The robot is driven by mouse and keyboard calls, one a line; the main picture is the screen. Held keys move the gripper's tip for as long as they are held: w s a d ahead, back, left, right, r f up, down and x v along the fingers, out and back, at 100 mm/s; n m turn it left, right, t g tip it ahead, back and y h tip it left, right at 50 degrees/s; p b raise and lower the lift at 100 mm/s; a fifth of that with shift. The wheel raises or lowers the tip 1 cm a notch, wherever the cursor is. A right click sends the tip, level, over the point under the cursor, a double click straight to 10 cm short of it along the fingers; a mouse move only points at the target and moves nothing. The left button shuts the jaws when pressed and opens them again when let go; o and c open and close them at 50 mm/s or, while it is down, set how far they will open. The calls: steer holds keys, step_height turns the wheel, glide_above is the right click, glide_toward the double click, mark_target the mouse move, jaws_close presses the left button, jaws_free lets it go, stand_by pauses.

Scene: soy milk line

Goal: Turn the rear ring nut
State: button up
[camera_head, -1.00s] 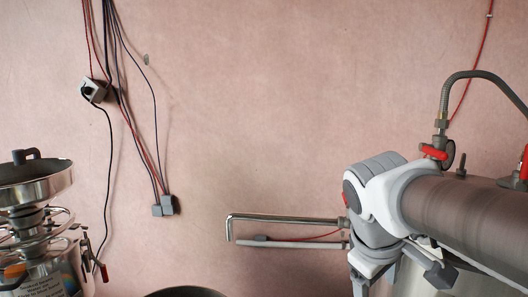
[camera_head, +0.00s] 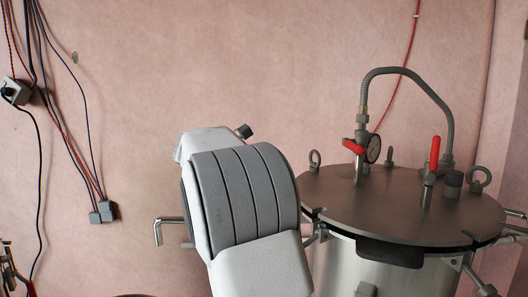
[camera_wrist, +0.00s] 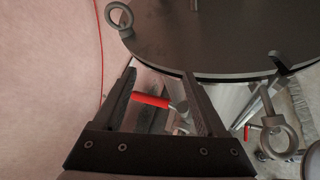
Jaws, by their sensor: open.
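A round dark lid (camera_head: 350,195) closes a steel tank at right in the head view. Ring nuts stand around its edge: one at the left (camera_head: 314,160), a small one at the back (camera_head: 390,157), and one at the right (camera_head: 479,180). The wrist view shows one ring nut (camera_wrist: 118,17) at the lid's edge nearest the wall and another (camera_wrist: 278,137) at lower right. I cannot tell for sure which is the rear one. My gripper (camera_wrist: 158,78) is open and empty beside the lid's edge, apart from both rings. My arm hides it in the head view.
A red-handled valve with gauge (camera_head: 373,150), a second red lever (camera_head: 435,152) and a grey hose (camera_head: 408,72) rise from the lid. A red-handled part (camera_wrist: 150,100) lies below the lid, seen between my fingers. The pink wall (camera_head: 230,60) is close behind.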

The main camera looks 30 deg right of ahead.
mark_target(313, 153)
steer(key=w+d+r+n+g+h, duration=0.25)
steer(key=w+h, duration=0.25)
steer(key=w, duration=0.3)
steer(key=shift+n+t, duration=0.25)
steer(key=shift+n, duration=0.1)
steer(key=s+d+p, duration=0.1)
steer(key=d, duration=0.4)
steer(key=d+p, duration=0.1)
steer(key=d, duration=0.5)
steer(key=s+d+p, duration=0.1)
steer(key=d, duration=0.4)
steer(key=shift+s+d+r, duration=0.15)
steer(key=shift+s+d, duration=0.05)
steer(key=shift+s, duration=0.15)
jaws_close()
